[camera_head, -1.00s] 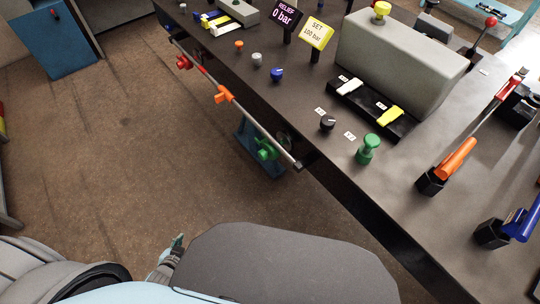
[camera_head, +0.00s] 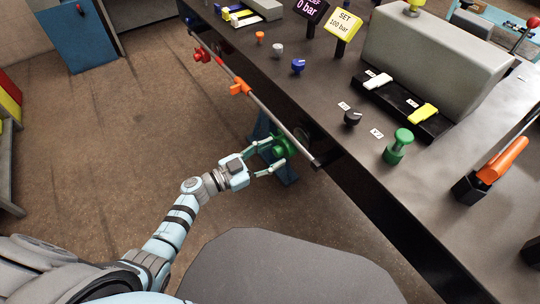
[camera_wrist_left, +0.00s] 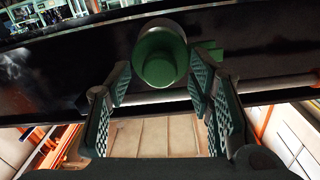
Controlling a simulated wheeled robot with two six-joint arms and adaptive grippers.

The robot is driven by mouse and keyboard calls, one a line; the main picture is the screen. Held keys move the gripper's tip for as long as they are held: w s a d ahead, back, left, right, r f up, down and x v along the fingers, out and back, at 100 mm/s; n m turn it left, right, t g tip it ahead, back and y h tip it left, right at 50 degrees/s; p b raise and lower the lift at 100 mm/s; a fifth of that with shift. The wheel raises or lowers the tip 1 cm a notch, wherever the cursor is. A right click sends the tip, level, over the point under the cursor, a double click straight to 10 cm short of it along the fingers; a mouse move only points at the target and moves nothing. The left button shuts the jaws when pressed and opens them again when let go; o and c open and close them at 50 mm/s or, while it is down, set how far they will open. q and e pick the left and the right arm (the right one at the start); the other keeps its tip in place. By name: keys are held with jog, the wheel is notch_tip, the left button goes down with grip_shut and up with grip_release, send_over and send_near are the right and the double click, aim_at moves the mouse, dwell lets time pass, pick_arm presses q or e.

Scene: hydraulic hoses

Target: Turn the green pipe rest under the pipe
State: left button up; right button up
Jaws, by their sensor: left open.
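The green pipe rest (camera_head: 283,147) sits near the right end of the thin grey pipe (camera_head: 262,103), beside the bench's front edge. In the left wrist view its round green end (camera_wrist_left: 160,65) faces the camera. My left gripper (camera_head: 275,156) is open, with one finger on each side of the green rest. In the left wrist view the gripper's (camera_wrist_left: 162,78) green pads stand left and right of the round end, with gaps showing. The pipe also crosses behind the fingers there (camera_wrist_left: 270,84). Whether a pad touches the rest, I cannot tell. My right gripper is out of view.
A red rest (camera_head: 203,56) and an orange rest (camera_head: 239,88) sit farther along the pipe. The dark bench (camera_head: 300,90) carries several knobs, including a green one (camera_head: 399,146). Open floor lies left of the pipe.

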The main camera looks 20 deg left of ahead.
pick_arm(q)
jog(key=shift+c, duration=0.3)
grip_shut()
jog(key=shift+w, duration=0.1)
jog(key=m, duration=0.3)
jog(key=shift+m+p, duration=0.35)
jog(key=shift+m, duration=0.05)
jog(key=m, duration=0.4)
jog(key=shift+m, duration=0.3)
jog(key=m, duration=0.4)
jog(key=shift+y, duration=0.3)
jog(key=m+b, duration=0.1)
jog(key=m, duration=0.4)
jog(key=shift+d, duration=0.1)
jog(key=shift+r, duration=0.1)
